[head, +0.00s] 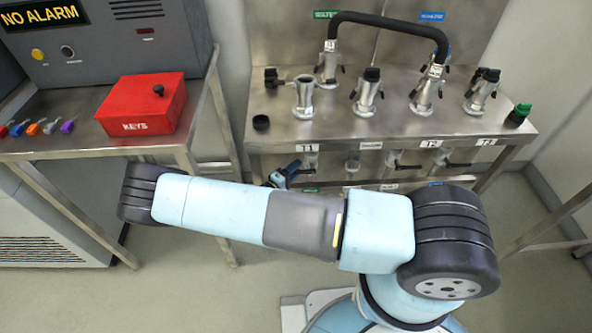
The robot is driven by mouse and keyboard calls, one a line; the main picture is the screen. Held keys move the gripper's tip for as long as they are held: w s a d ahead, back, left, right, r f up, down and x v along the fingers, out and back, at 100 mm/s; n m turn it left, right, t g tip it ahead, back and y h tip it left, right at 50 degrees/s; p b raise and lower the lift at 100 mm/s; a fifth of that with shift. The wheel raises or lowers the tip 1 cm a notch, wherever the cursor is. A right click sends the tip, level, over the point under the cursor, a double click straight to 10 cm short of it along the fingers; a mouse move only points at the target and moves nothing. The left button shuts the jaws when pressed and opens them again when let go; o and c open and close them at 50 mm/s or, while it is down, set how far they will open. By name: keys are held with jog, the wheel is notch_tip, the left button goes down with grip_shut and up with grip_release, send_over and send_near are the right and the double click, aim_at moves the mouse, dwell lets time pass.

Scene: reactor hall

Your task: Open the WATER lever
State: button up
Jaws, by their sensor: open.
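The dispensing bench (345,125) stands at the back right, with several black-handled levers under its front edge. One lever (408,166) is below the middle of the edge and another (458,165) is farther right. Small green (310,190), white and blue (437,184) labels sit below them. Their text is too small to read, so I cannot tell which lever is WATER. A blue and black piece that looks like my gripper (284,176) shows at the bench's lower left, near the T1 outlet. My arm hides most of it, and contact with a lever cannot be seen.
Metal valves stand on the bench top, two joined by a black hose (390,24). A black cap (261,122) and a green-topped part (518,115) sit near its ends. Left, a table holds a red KEYS box (143,105) and several coloured keys. Floor shows between the tables.

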jog(key=shift+w+d, duration=0.1)
jog(key=shift+d, duration=0.05)
grip_shut()
dwell(0.4)
